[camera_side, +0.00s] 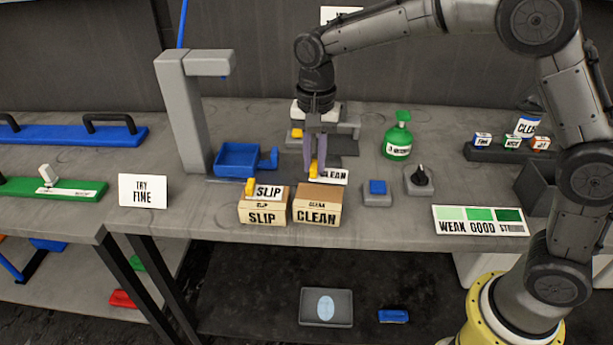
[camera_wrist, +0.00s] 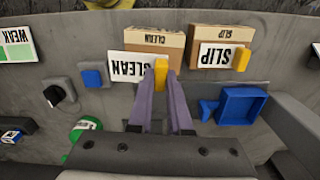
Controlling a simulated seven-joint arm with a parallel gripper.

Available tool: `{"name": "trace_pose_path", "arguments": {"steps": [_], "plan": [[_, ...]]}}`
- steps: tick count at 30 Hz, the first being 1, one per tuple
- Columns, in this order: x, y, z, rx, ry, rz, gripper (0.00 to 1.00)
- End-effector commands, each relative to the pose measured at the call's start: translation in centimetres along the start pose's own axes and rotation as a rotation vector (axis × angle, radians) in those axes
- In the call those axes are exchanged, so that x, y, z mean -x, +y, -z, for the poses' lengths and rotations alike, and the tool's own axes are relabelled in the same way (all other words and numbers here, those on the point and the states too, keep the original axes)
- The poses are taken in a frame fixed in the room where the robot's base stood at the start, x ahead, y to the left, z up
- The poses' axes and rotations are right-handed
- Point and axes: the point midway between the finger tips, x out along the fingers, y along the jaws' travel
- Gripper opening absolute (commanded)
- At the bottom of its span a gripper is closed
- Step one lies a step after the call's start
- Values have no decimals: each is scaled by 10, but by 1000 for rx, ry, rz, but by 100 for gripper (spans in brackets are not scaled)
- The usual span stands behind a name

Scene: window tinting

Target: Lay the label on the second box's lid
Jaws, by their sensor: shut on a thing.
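My gripper (camera_side: 316,165) is shut on the yellow tab of the CLEAN label (camera_side: 333,176). In the wrist view the gripper (camera_wrist: 162,85) holds this tab and the white label (camera_wrist: 128,67) extends beside it. The label is behind the CLEAN box (camera_side: 317,208) in the side view, near its back edge; its exact height is unclear. The CLEAN box's brown lid (camera_side: 320,193) is bare where visible. The SLIP box (camera_side: 263,210) stands to its left, with a SLIP label (camera_side: 268,191) with a yellow tab on its lid.
A blue tray (camera_side: 237,158) and a grey post (camera_side: 186,115) stand to the left. A blue button (camera_side: 377,188), a black knob (camera_side: 420,178) and a green bottle (camera_side: 398,140) are to the right. A WEAK-GOOD colour card (camera_side: 480,220) lies near the front edge.

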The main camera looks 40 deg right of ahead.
Motion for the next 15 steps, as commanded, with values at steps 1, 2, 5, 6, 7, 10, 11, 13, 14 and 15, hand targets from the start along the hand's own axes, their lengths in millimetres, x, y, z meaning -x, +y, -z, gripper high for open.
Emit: {"name": "trace_pose_path", "arguments": {"steps": [1,2,5,6,7,10,11,13,14,15], "plan": [[-7,-4,2,0,-1,-3,0],[-9,-6,3,0,-1,-2,0],[-14,-10,5,0,0,0,0],[-15,-11,6,0,0,0,0],[-16,-12,6,0,0,0,0],[-24,-17,8,0,-1,-2,0],[-27,-19,9,0,-1,-3,0],[-38,-18,8,0,-1,-3,0],[-42,-17,8,0,-2,-3,0],[-48,-18,9,0,-1,-2,0]]}}
